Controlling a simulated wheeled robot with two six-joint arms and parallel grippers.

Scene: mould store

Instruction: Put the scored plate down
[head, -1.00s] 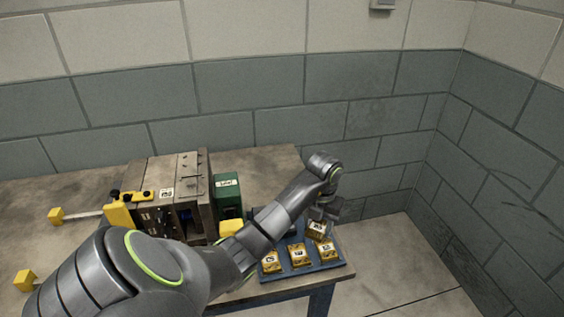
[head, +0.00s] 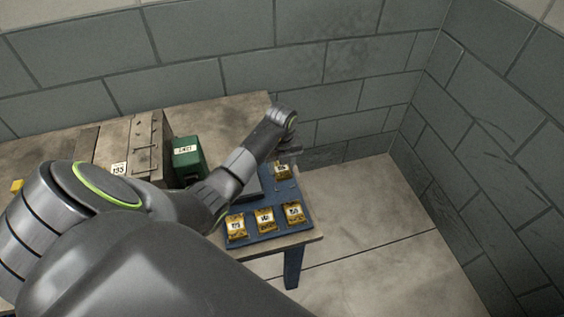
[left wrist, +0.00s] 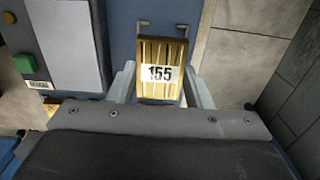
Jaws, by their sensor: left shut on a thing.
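The scored plate (left wrist: 158,90), a brass plate with long grooves and a white label reading 155, lies between the fingers of my left gripper (left wrist: 160,88) in the left wrist view. The gripper is shut on it. In the head view my left gripper (head: 284,158) and the plate (head: 282,173) are at the back right of a blue board (head: 262,237). I cannot tell whether the plate touches the board. Two small metal brackets (left wrist: 163,27) show just beyond the plate's far end. My right gripper is not in view.
Three labelled brass pieces, left (head: 236,228), middle (head: 264,220) and right (head: 293,213), form the board's front row. A grey panel with green and orange buttons (left wrist: 72,40) lies beside the plate. A green box (head: 187,160) and a mould block (head: 145,150) stand left on the table.

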